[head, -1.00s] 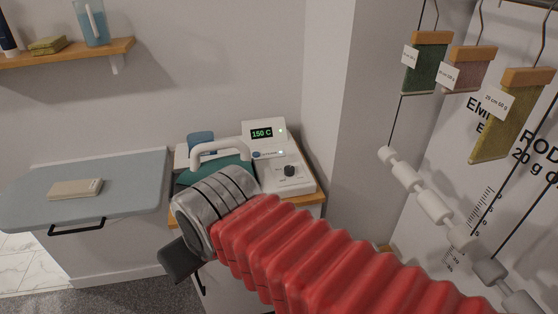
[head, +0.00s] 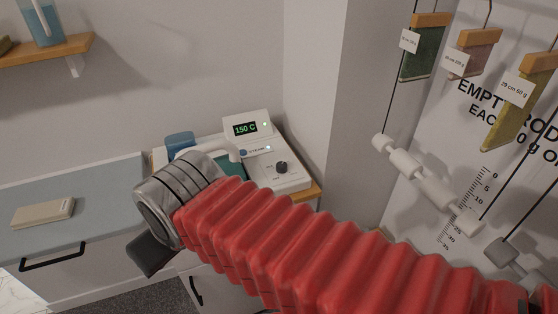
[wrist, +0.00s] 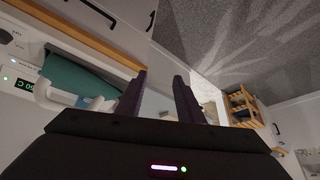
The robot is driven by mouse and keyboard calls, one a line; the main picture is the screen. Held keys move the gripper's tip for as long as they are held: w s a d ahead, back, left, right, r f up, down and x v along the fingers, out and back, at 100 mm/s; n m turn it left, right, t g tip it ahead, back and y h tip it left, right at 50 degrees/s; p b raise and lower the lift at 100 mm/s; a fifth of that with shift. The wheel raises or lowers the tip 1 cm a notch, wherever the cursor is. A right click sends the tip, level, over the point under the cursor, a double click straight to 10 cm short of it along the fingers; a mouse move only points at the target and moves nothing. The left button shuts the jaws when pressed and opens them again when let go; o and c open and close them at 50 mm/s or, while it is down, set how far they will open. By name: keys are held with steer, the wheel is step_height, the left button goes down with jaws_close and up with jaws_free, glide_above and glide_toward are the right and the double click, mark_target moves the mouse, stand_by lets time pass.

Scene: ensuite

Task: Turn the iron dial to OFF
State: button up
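The iron station is a white unit (head: 292,182) with a black dial (head: 282,167) on its sloped face. Its display (head: 245,129) reads 150 C. The dial's pointer direction is too small to tell. The teal iron (head: 230,168) with a white handle sits left of the dial, partly hidden by my arm. My gripper (wrist: 160,74) is open and empty, with two dark fingers apart. In the head view its dark body is left of and below the dial, apart from it.
A wooden shelf (head: 50,53) is above. A wall corner stands right of the station. Hanging samples (head: 425,50) and white rods (head: 425,185) are farther right.

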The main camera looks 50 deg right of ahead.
steer(key=shift+o, duration=1.4)
steer(key=shift+w+d+r+m, duration=0.25)
steer(key=shift+w+d+m, duration=0.05)
steer(key=shift+m, duration=0.1)
steer(key=w+d+r+m+g+h, duration=0.1)
steer(key=w+d+r+m+g, duration=0.15)
steer(key=w+d+m, duration=0.4)
steer(key=m+g+y, duration=0.1)
steer(key=m+g, duration=0.2)
steer(key=m, duration=2.4)
glide_above(281, 164)
steer(key=f, duration=0.1)
steer(key=shift+s, duration=0.15)
steer(key=shift+f, duration=0.15)
step_height(281, 164, down, 14)
steer(key=shift+r, duration=0.15)
